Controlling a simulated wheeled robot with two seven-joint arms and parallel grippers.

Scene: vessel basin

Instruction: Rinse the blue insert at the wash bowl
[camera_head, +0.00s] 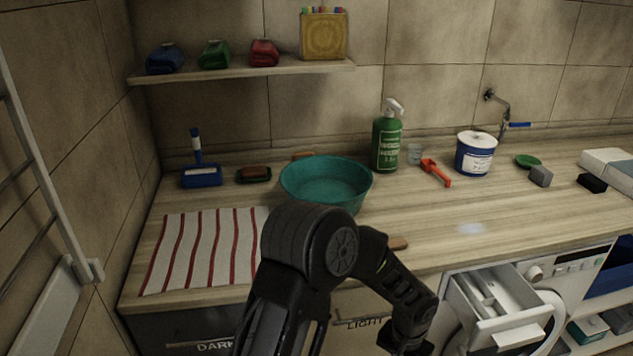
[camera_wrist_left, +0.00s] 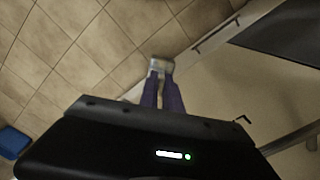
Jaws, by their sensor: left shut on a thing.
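The wash bowl is a teal basin (camera_head: 326,182) on the wooden counter, behind my arm. In the left wrist view, the purple-looking fingers of my left gripper (camera_wrist_left: 162,82) are shut on a small pale grey thing (camera_wrist_left: 160,63) at their tips. I cannot tell whether this is the blue insert, and no loose blue insert shows clearly elsewhere. In the head view an arm of mine reaches down to the right, beside the open washing machine drawer (camera_head: 492,302); its gripper is hidden or cut off at the bottom edge. My right gripper is not in view.
A striped towel (camera_head: 205,250) lies left of the bowl. A green spray bottle (camera_head: 387,142), a red scoop (camera_head: 436,172) and a white-and-blue tub (camera_head: 475,154) stand right of it. The wall tap (camera_head: 503,112) is at the back right. The counter's right front is mostly clear.

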